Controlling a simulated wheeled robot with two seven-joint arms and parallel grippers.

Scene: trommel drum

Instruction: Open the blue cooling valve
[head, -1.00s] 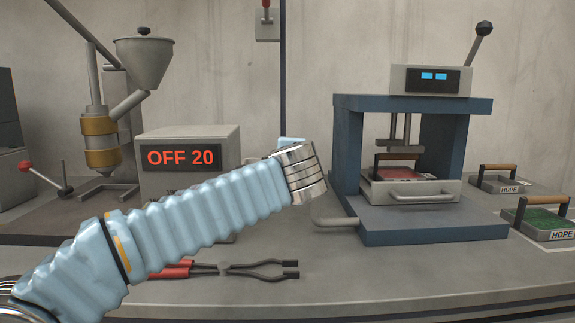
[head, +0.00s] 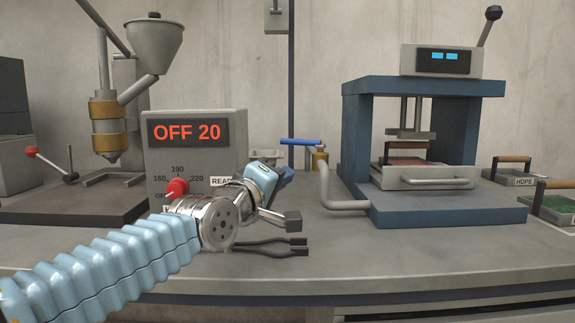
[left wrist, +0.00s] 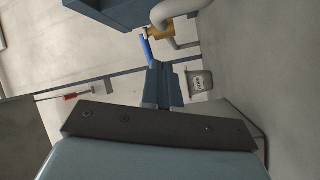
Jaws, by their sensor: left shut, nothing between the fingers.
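The blue valve handle (head: 302,142) sticks out level to the left from the top of a brass valve body (head: 320,161), crosswise to the upright pipe below it. In the left wrist view the handle (left wrist: 147,52) and brass body (left wrist: 162,32) show just beyond the fingers. My left gripper (head: 286,177) is shut and empty, in front of and below the handle in the head view, with a gap seen between them. Its dark blue fingers (left wrist: 166,84) are together in the left wrist view. My right gripper is not in view.
A heater box (head: 160,184) reading OFF 20 with a red knob stands left of my gripper. The blue press (head: 450,215) stands right of the valve, joined by a grey pipe (head: 345,205). Tongs (head: 275,249) lie on the bench. HDPE trays (head: 508,180) are far right.

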